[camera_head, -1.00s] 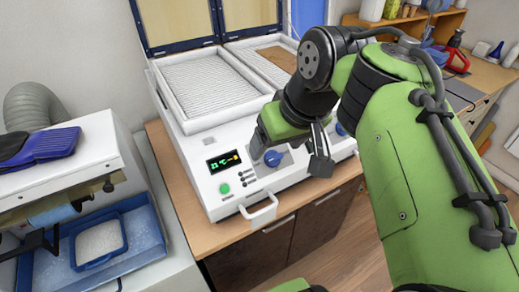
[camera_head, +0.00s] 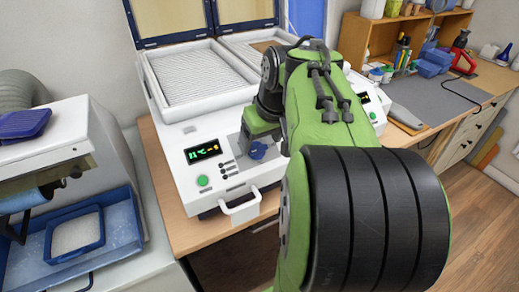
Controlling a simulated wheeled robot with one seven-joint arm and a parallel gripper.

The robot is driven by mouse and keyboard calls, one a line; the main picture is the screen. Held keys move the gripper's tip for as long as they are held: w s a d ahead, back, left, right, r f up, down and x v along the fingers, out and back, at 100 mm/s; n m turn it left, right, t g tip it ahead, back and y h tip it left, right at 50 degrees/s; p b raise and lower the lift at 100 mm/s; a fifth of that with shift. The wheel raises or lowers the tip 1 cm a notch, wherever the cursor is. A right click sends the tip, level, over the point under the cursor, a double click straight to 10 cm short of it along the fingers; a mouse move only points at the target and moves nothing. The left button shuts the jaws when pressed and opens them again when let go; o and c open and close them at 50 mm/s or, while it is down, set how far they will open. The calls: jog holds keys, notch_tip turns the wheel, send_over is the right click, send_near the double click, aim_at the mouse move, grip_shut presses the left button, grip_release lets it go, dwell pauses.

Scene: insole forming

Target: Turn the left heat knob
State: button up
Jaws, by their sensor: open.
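My green arm reaches in from the lower right. My gripper (camera_head: 247,146) is at the panel just beside the knob, with its tip partly behind my own arm. It is open. I cannot tell whether the fingers are around the knob or touching it. The second knob is hidden behind my arm.
A white handle (camera_head: 240,207) sticks out below the panel. The machine's lid stands open over a white mesh bed (camera_head: 205,77). A blue tray (camera_head: 80,238) and a grey machine stand at the left. A grey mat (camera_head: 434,100) lies on the bench at right.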

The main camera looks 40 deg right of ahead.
jog(key=shift+x, duration=1.2)
jog(key=c, duration=1.1)
jog(key=shift+o, duration=0.2)
jog(key=shift+r, duration=0.1)
jog(key=m+p, duration=0.1)
jog(key=p, duration=0.1)
jog(key=m+y+p, duration=0.1)
jog(key=m+p, duration=0.1)
jog(key=shift+s+d+r+t, duration=0.1)
jog(key=shift+d+r+t, duration=0.05)
jog(key=shift+d+t, duration=0.15)
jog(key=shift+s+d+m+t+y+p, duration=0.1)
jog(key=shift+m+t+y+p, duration=0.25)
jog(key=shift+m+p, duration=0.75)
jog(key=shift+d+m+t+y+p, duration=0.1)
jog(key=shift+m+t+y+p, duration=0.2)
jog(key=shift+m+p, duration=0.75)
jog(key=shift+f+m+b, duration=0.25)
jog(key=shift+m+b, duration=0.05)
jog(key=shift+m, duration=0.05)
